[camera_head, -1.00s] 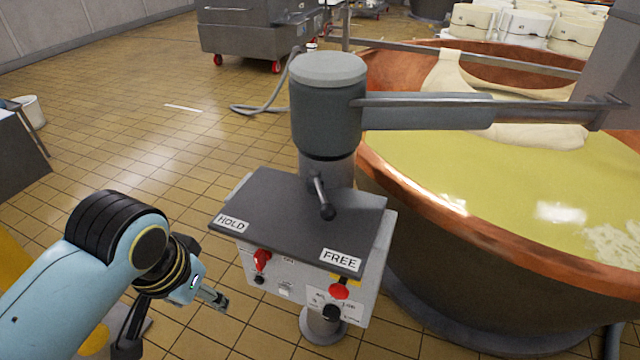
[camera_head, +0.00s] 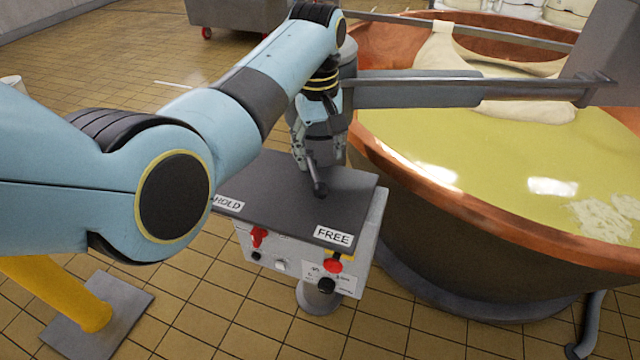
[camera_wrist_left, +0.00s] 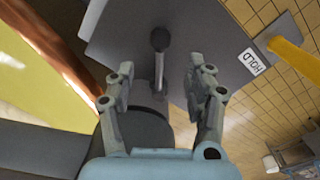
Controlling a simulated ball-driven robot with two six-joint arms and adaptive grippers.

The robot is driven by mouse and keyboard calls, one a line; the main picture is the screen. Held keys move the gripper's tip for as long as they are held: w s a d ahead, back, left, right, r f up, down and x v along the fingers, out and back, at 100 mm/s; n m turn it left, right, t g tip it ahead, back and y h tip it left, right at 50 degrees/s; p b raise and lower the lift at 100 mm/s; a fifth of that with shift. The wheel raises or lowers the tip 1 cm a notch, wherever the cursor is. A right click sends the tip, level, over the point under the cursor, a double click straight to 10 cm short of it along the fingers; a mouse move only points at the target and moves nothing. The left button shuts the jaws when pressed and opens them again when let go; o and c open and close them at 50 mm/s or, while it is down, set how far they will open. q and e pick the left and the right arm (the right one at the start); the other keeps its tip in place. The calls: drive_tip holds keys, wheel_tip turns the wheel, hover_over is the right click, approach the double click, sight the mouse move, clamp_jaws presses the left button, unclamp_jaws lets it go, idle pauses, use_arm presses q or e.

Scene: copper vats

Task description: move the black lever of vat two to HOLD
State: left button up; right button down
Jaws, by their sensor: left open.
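The black lever (camera_head: 318,183) stands on the dark top plate (camera_head: 345,200) of the control box beside the copper vat. Its ball end points toward the front, between the HOLD label (camera_head: 229,203) at the left and the FREE label (camera_head: 333,236) at the right. My left gripper (camera_head: 318,165) is over the plate at the lever. In the left wrist view the lever (camera_wrist_left: 160,62) shows between the two open fingers of my left gripper (camera_wrist_left: 162,80), with clear gaps on both sides. The HOLD label (camera_wrist_left: 251,61) is to the right there. My right gripper is in neither view.
The copper vat (camera_head: 480,220) with yellow liquid stands close at the right. A metal bar (camera_head: 480,82) runs from the post over it. Red and black knobs (camera_head: 332,265) sit on the box's front.

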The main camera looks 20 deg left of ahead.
sight(320, 184)
use_arm(q)
wheel_tip(320, 184, down, 10)
drive_tip(key=shift+r+b, duration=0.2)
drive_tip(key=shift+b, duration=0.55)
drive_tip(key=shift+c, duration=0.5)
clamp_jaws()
